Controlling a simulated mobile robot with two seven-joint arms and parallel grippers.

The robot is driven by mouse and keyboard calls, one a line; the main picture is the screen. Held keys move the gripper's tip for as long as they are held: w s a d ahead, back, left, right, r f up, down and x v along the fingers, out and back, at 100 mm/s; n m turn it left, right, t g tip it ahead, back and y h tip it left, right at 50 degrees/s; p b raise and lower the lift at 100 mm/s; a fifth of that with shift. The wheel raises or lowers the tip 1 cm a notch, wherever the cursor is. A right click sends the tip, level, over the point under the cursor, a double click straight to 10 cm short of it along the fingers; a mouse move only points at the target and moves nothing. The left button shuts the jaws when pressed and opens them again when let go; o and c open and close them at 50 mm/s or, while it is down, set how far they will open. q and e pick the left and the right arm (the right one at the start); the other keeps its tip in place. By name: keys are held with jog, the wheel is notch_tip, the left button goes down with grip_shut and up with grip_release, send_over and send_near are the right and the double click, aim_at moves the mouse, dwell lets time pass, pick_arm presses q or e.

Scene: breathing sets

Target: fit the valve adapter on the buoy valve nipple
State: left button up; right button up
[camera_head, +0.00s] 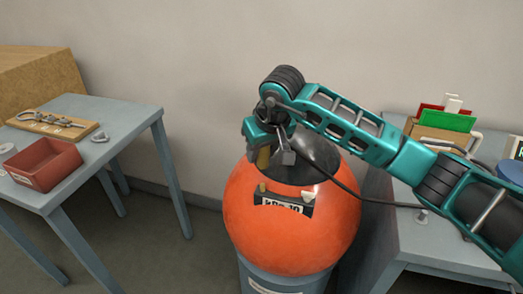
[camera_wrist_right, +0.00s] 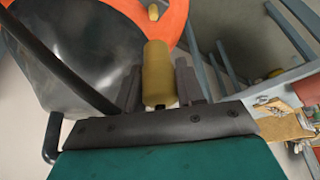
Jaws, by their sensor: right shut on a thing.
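The orange buoy (camera_head: 290,235) stands in the middle of the head view, with a black top and a dark label plate. A small brass nipple (camera_head: 262,188) sticks up at the left end of the plate; it also shows in the right wrist view (camera_wrist_right: 153,12), beyond the held piece. My right gripper (camera_head: 264,147) is shut on the brass cylindrical valve adapter (camera_head: 263,159), above the nipple and apart from it. In the right wrist view the adapter (camera_wrist_right: 158,72) sits between the two fingers. My left gripper is not in view.
A black hose (camera_head: 345,188) runs from near my right gripper to the right table (camera_head: 440,240). A white fitting (camera_head: 309,193) sits at the plate's right end. The left table (camera_head: 130,115) bears a red tray (camera_head: 45,180) and a wooden board (camera_head: 50,126). Floor is clear between them.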

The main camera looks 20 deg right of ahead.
aim_at(261, 166)
jog(key=shift+f+b, duration=1.45)
jog(key=shift+f, duration=0.35)
jog(key=shift+f+b, duration=0.35)
jog(key=shift+f, duration=0.25)
jog(key=shift+b, duration=0.45)
jog(key=shift+f, duration=0.2)
